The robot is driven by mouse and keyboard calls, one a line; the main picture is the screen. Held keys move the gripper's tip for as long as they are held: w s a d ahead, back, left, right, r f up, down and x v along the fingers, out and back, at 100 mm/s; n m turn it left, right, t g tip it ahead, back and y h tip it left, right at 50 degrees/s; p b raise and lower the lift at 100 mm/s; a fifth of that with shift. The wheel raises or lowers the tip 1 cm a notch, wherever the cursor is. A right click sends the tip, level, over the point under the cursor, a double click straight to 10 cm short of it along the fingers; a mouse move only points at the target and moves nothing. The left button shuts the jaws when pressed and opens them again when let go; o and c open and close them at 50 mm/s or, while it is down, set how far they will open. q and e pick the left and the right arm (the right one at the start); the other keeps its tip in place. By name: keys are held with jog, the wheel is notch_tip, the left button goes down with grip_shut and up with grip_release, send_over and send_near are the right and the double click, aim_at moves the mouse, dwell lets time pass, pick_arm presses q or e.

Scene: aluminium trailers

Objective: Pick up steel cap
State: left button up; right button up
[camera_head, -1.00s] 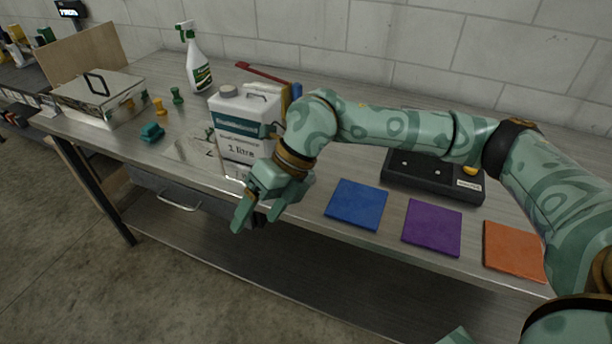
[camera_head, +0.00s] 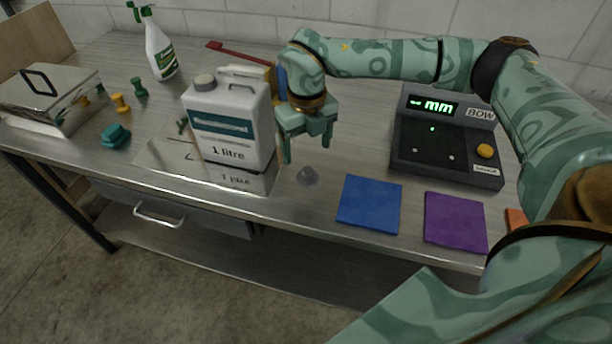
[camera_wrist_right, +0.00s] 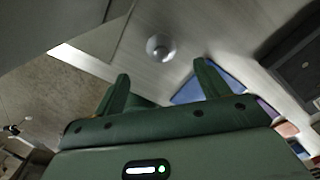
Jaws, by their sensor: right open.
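The steel cap (camera_head: 307,176) is a small grey round piece on the metal bench top, to the right of the white 1 litre jug and left of the blue square. It also shows in the right wrist view (camera_wrist_right: 160,47), shiny and round, beyond the fingertips. My right gripper (camera_head: 308,152) points down just above and behind the cap, with its fingers apart and nothing between them. In the right wrist view its two fingers (camera_wrist_right: 163,72) stand spread on either side of the line to the cap. My left gripper is not in view.
The white jug (camera_head: 233,122) stands close left of the gripper. Blue (camera_head: 369,203) and purple (camera_head: 455,221) squares lie to the right, with a black display box (camera_head: 446,139) behind them. The bench's front edge is close to the cap.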

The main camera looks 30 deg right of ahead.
aim_at(308, 169)
jog(key=shift+w+f, duration=0.25)
jog(key=shift+f, duration=0.85)
jog(key=shift+s+f, duration=0.1)
jog(key=shift+f, duration=0.35)
jog(key=shift+s+f+b, duration=0.15)
jog(key=shift+f+b, duration=0.1)
jog(key=shift+b, duration=0.05)
notch_tip(308, 169, down, 5)
jog(key=shift+d+r+b, duration=0.1)
jog(key=shift+r+b, duration=0.1)
jog(key=shift+b, duration=0.4)
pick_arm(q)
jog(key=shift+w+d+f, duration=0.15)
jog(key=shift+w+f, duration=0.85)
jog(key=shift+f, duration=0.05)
pick_arm(e)
jog(key=c, duration=1.1)
